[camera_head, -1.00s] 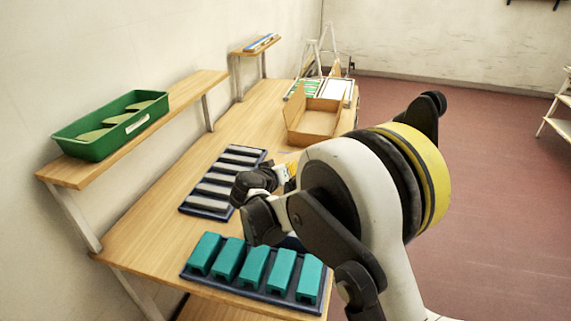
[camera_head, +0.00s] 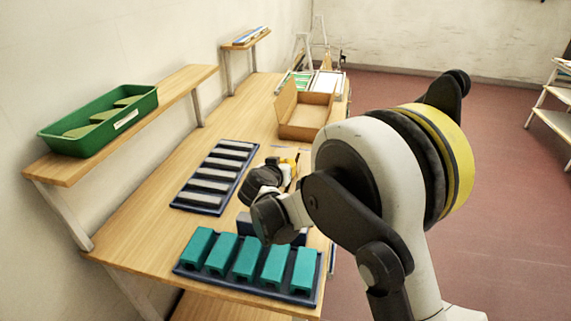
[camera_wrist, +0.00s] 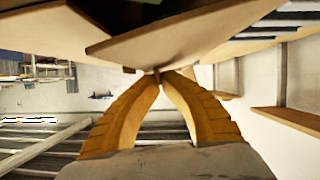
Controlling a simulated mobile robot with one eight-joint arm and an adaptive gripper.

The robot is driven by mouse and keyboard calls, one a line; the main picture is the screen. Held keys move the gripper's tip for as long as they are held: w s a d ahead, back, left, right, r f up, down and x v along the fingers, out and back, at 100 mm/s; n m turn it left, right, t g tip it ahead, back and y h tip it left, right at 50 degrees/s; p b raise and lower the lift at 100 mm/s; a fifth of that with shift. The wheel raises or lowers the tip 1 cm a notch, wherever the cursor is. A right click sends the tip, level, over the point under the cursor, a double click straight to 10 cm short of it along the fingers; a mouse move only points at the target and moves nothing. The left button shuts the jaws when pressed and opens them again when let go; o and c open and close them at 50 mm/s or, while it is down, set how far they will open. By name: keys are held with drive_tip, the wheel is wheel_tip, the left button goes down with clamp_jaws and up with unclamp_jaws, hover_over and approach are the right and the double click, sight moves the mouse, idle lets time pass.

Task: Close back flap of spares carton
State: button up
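The spares carton appears to be the open brown cardboard box (camera_head: 303,132) at the far end of the bench in the head view. A tall flap stands up on its left side, and another panel is raised along its far side. My gripper (camera_head: 291,166) is on the near side of the box, apart from it in the head view and partly hidden by my arm. In the wrist view the yellow fingers of my gripper (camera_wrist: 164,74) come together at their tips. Brown panels cross the top of that view close by; I cannot tell whether the fingertips touch them.
A dark tray of grey bars (camera_head: 216,177) and a tray of teal blocks (camera_head: 248,270) lie on the bench (camera_head: 150,215). A green bin (camera_head: 98,122) stands on the left shelf. White trays and a ladder-like frame stand behind the box.

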drive_tip(key=o, duration=0.3)
drive_tip(key=shift+o, duration=0.2)
drive_tip(key=v, duration=1.2)
drive_tip(key=shift+c, duration=0.5)
